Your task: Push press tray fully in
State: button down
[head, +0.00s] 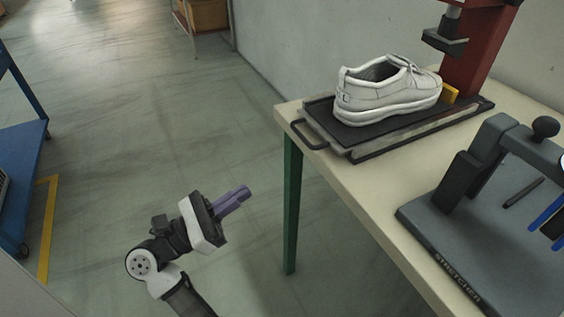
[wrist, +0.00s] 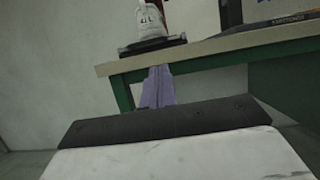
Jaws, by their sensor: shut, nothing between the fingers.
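The press tray (head: 330,128) is a dark plate with a handle loop (head: 308,133) at its near left end, on the bench. A white shoe (head: 388,92) sits on it, its toe toward the red press (head: 474,50). The tray end sticks out from the press toward the bench's left edge. In the wrist view the tray (wrist: 152,46) and the shoe heel (wrist: 151,20) show at the top, above the fingers. My gripper (head: 245,194), with purple fingers, is shut and empty. It is off the bench, left of and below the tray, touching nothing. The fingers also show in the wrist view (wrist: 158,88).
The cream bench top (head: 365,185) has green legs (head: 292,205). A grey stretcher (head: 470,215) stands on it at the right, near the tray. A blue cart (head: 25,150) is at the far left. The floor between is clear.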

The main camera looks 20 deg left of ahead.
jog(key=p, duration=0.3)
send_near(326, 140)
jog(key=r, duration=0.2)
jog(key=shift+w+d, duration=0.7)
jog(key=shift+w, duration=0.25)
jog(key=shift+w+d+f+b, duration=0.1)
jog(key=shift+w+d+b, duration=0.35)
jog(key=shift+w+d, duration=0.3)
jog(key=shift+w, duration=0.25)
jog(key=shift+s, duration=0.1)
